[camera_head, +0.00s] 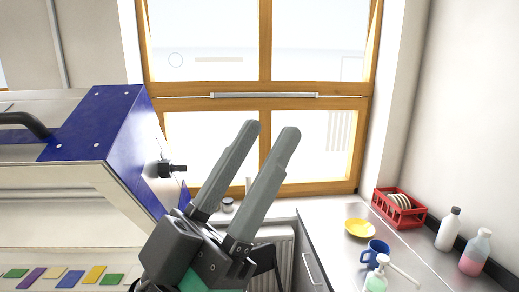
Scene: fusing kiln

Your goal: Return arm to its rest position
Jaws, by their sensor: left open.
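My left gripper (268,130) is in the middle of the head view, in front of the window. Its two long grey fingers point up and a little to the right. They stand apart with a gap between them, and nothing is held in the gap. The gripper body is at the bottom centre of the view. My right gripper is not in view.
The fusing kiln (110,160), with blue and light metal panels, stands at the left beside my gripper. Coloured glass strips (70,279) lie at its lower edge. The counter (335,222) at right bears a yellow dish (359,228), blue mug (375,252), red rack (400,212) and bottles (448,232).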

